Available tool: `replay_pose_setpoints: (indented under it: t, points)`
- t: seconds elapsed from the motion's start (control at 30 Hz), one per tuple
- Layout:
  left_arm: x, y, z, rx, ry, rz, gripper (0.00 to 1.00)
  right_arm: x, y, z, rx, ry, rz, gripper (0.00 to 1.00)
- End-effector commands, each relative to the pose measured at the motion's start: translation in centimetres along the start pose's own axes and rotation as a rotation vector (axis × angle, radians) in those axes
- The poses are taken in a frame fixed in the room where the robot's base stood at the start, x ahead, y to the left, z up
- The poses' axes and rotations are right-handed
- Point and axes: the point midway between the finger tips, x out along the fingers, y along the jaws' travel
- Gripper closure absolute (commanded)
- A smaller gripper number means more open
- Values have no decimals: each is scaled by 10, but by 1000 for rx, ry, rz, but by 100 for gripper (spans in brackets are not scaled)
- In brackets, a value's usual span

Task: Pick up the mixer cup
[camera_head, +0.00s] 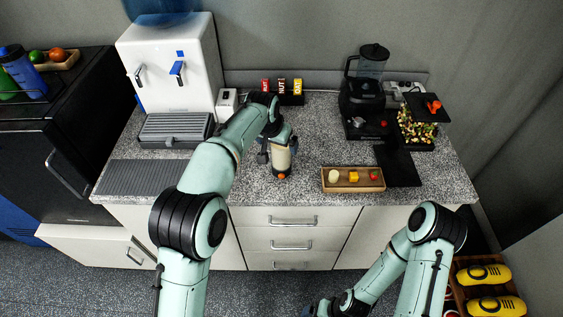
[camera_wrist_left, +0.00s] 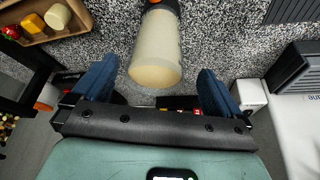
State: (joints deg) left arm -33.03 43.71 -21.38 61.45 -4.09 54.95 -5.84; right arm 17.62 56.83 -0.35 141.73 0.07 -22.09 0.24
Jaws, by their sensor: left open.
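The mixer cup (camera_head: 281,158) is cream coloured with a black and orange end. It is on the speckled grey counter near its front edge, with the orange end toward me. In the left wrist view the cup (camera_wrist_left: 157,48) shows its pale rounded end toward the gripper. I cannot tell whether it stands or lies. My left gripper (camera_head: 279,146) is at the cup; in the wrist view its two blue fingers (camera_wrist_left: 156,75) are spread, one on each side, with gaps visible. My right gripper (camera_head: 320,308) is low at the bottom edge, its jaws unclear.
A wooden tray (camera_head: 340,186) with food pieces is right of the cup. A black blender (camera_head: 362,100) and a container of chopped food (camera_head: 416,128) stand behind it. A white water dispenser (camera_head: 178,70) is at left.

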Motion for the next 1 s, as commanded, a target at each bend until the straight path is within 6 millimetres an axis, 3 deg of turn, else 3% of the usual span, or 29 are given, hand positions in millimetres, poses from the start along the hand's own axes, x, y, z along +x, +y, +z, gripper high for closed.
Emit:
replay_pose_setpoints:
  t: [0.17,0.43,0.73,0.77,1.0]
  points:
    - [12,1,-1,0,0,-1,0,-2,-1,-2,-1,2,-1,0]
    - [50,3,-3,-1,1,-2,0,-6,-4,-6,-3,8,-3,0]
    - [56,4,-3,-1,2,-1,0,-6,-4,-6,-3,8,-3,0]
    - [56,4,-3,-1,2,-1,3,-6,-4,-6,-3,8,-3,0]
    - [56,4,-3,0,2,-1,81,-6,-4,-6,-3,8,-3,0]
